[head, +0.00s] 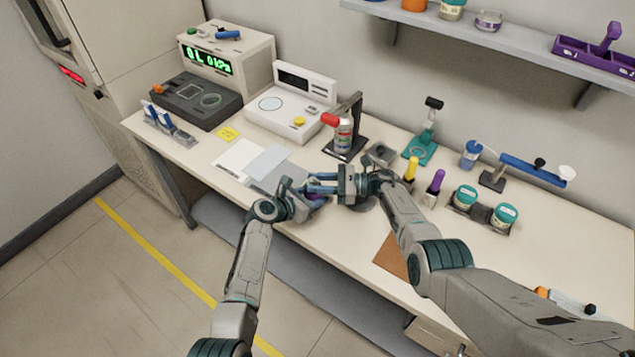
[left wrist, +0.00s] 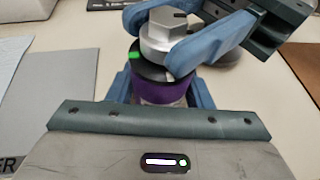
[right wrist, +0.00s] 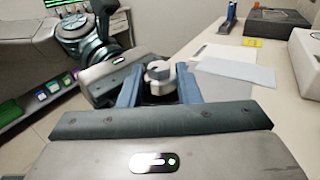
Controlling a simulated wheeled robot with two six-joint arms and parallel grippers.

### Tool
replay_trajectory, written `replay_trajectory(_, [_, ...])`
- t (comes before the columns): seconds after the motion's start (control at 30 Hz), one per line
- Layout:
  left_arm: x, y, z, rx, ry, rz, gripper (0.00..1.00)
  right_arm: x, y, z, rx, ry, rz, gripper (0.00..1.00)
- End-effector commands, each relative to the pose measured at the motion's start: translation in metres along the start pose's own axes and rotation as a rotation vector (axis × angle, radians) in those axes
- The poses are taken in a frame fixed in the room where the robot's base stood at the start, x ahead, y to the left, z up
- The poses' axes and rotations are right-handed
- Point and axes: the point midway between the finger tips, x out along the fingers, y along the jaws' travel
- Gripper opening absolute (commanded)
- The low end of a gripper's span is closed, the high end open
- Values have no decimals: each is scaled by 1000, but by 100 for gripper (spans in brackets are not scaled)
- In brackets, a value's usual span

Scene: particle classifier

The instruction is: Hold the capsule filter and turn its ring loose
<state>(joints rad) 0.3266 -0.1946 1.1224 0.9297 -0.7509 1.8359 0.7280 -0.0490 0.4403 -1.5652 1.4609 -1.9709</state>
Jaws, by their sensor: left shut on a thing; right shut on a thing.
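The capsule filter (left wrist: 160,92) stands roughly upright in the left wrist view. It has a purple body, a black band with a green mark, and a silver-grey faceted ring (left wrist: 158,38) on top. My left gripper (head: 308,199) is shut on the body, one blue finger on either side. My right gripper (head: 322,182) comes from the right and is shut on the grey top part, its blue fingers on both sides. In the right wrist view the pale round top (right wrist: 160,72) shows between the fingers. In the head view the grippers mostly hide the filter.
The workbench (head: 215,165) carries paper sheets (head: 268,161) left of the grippers. Yellow and purple handled tools (head: 411,168) and teal-lidded jars (head: 465,197) stand close to my right arm.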

Motion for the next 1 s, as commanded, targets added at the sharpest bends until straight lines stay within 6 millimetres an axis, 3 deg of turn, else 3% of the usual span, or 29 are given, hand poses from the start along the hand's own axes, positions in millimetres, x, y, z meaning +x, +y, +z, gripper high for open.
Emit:
replay_trajectory(0.3, [0, -2, -3, -1, 3, -5, 1, -5, -5, 0, -6, 9, -14, 8])
replay_trajectory(0.33, [0, -2, -3, -1, 3, -5, 1, -5, -5, 0, -6, 9, -14, 32])
replay_trajectory(0.4, [0, -2, -3, -1, 3, -5, 1, -4, -4, 0, -5, 8, -14, 40])
replay_trajectory(0.77, [0, -1, -3, -1, 4, -2, 1, -3, -2, 0, -2, 4, -8, 40])
replay_trajectory(1.0, [0, 0, -3, -1, 5, -1, 1, -34, -2, -1, -3, 6, -10, 40])
